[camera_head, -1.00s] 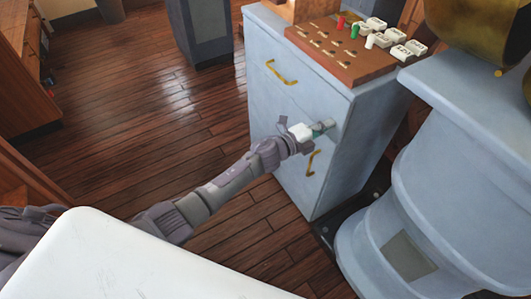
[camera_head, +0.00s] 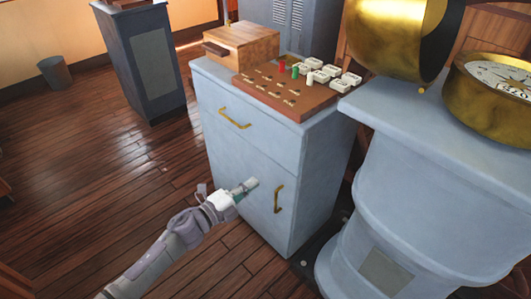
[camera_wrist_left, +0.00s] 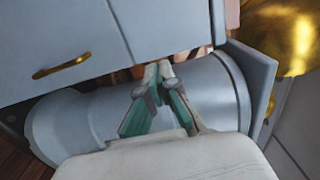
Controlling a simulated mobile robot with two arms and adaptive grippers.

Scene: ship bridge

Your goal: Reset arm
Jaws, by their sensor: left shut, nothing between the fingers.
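My left gripper (camera_head: 246,187) is in front of the blue-grey cabinet (camera_head: 235,160), in the picture just left of the vertical brass door handle (camera_head: 278,198). Its fingers are shut and empty. The left wrist view also shows the gripper (camera_wrist_left: 158,76), its fingers converging at the tips. Whether it touches the cabinet front cannot be told. The arm reaches in from the bottom left. My right gripper is not in view.
A brown board (camera_head: 290,94) with pegs and white tiles, and a wooden box (camera_head: 241,44), stand on the cabinet. A grey-blue pedestal (camera_head: 405,180) and brass compass (camera_head: 495,95) are at right. A dark cabinet (camera_head: 150,60) stands behind left. Wooden floor (camera_head: 90,190) is open at left.

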